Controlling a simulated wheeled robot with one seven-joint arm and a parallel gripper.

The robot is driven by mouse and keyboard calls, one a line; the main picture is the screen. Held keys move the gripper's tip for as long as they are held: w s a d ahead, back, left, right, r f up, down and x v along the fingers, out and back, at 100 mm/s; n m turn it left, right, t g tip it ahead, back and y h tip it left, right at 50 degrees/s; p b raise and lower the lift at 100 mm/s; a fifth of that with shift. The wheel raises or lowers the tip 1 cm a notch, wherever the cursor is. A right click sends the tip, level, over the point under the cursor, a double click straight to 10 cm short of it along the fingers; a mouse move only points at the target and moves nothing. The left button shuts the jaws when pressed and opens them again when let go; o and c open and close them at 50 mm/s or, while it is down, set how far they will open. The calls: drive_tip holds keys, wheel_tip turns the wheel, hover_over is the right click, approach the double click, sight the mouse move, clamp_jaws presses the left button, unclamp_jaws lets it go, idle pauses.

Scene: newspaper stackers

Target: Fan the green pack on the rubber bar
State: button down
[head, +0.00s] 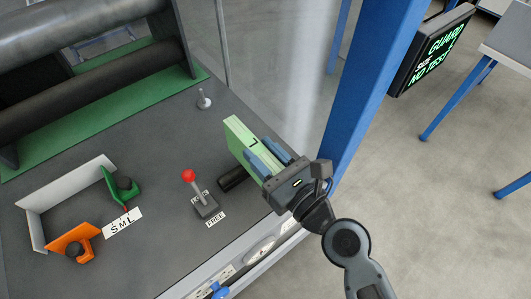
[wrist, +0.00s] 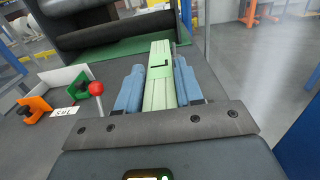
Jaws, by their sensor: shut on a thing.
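The green pack (head: 241,136) is a light green block with a dark L-shaped mark. My gripper (head: 265,157) is shut on it, one blue finger on each side, near the front edge of the grey machine top. In the wrist view the green pack (wrist: 160,75) points away between the blue fingers of my gripper (wrist: 158,92). The black rubber bar (head: 232,179) lies just left of and below the pack in the head view. The pack's lower edge is partly hidden, so I cannot tell whether it touches the bar.
A red-knobbed lever (head: 189,177) stands left of the bar. A white angled fence (head: 62,190) with a green stop (head: 121,186) and an orange stop (head: 76,242) is farther left. Dark rollers (head: 100,87) lie behind. A blue post (head: 371,90) rises close to the right.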

sight(245, 134)
drive_tip(key=shift+w+r, duration=0.1)
drive_tip(key=shift+w, duration=0.05)
drive_tip(key=shift+w+a, duration=0.35)
drive_tip(key=shift+w, duration=0.1)
drive_tip(key=shift+w+a, duration=0.1)
drive_tip(key=shift+w+a+p, duration=0.35)
drive_tip(key=shift+w+p, duration=0.05)
drive_tip(key=shift+w, duration=0.05)
drive_tip(key=shift+w+a, duration=0.1)
drive_tip(key=shift+w, duration=0.05)
drive_tip(key=shift+w+a+p, duration=0.3)
drive_tip(key=shift+w, duration=0.15)
drive_tip(key=shift+w, duration=0.15)
drive_tip(key=shift+w+a, duration=0.4)
drive_tip(key=shift+w, duration=0.1)
drive_tip(key=shift+w, duration=0.1)
